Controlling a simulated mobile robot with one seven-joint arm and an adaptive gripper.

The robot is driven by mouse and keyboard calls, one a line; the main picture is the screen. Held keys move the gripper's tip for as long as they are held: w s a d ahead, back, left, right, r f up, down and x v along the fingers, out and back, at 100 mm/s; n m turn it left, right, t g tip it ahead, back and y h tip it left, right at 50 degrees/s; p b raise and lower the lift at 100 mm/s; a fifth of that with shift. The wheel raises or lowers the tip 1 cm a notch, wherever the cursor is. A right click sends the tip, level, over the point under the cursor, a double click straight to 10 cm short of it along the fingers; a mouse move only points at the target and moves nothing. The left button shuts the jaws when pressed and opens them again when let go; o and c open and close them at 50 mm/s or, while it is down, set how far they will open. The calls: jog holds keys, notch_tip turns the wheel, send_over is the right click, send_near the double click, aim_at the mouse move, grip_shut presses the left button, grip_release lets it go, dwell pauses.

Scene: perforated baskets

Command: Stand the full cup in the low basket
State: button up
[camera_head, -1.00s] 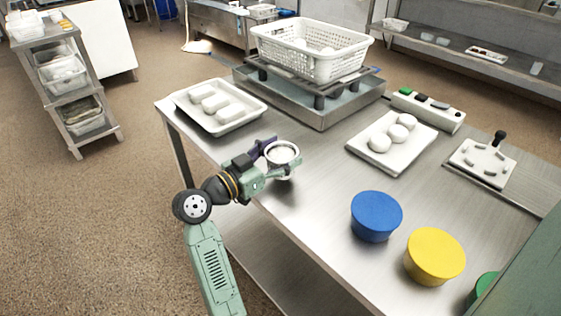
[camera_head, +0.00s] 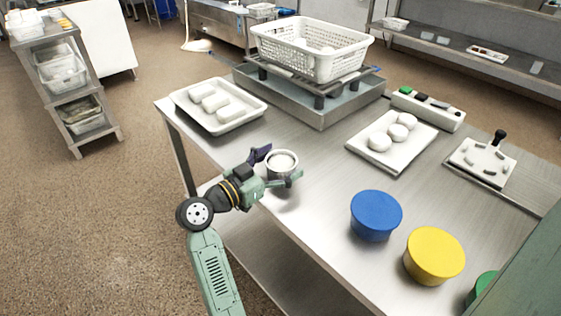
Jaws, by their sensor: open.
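A round cup (camera_head: 282,164) with pale contents up near its rim stands upright at the near left edge of the steel table. My gripper (camera_head: 277,167) is open beside it, with a purple finger on the cup's left and a green finger on its near right. I cannot tell whether either finger touches the cup. A white perforated basket (camera_head: 308,63) sits on a dark rack over a steel tray at the back of the table. White things lie inside it; its floor is partly hidden.
A white tray (camera_head: 247,116) with white blocks is at the far left. A white plate (camera_head: 405,160) with white rounded pieces is right of centre. Blue (camera_head: 376,217) and yellow (camera_head: 434,257) tubs stand at the front right. The table's middle is clear.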

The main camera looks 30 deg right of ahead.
jog(key=s+a+b, duration=0.1)
jog(key=a, duration=1.1)
jog(key=shift+s+r, duration=0.15)
jog(key=shift+s, duration=0.2)
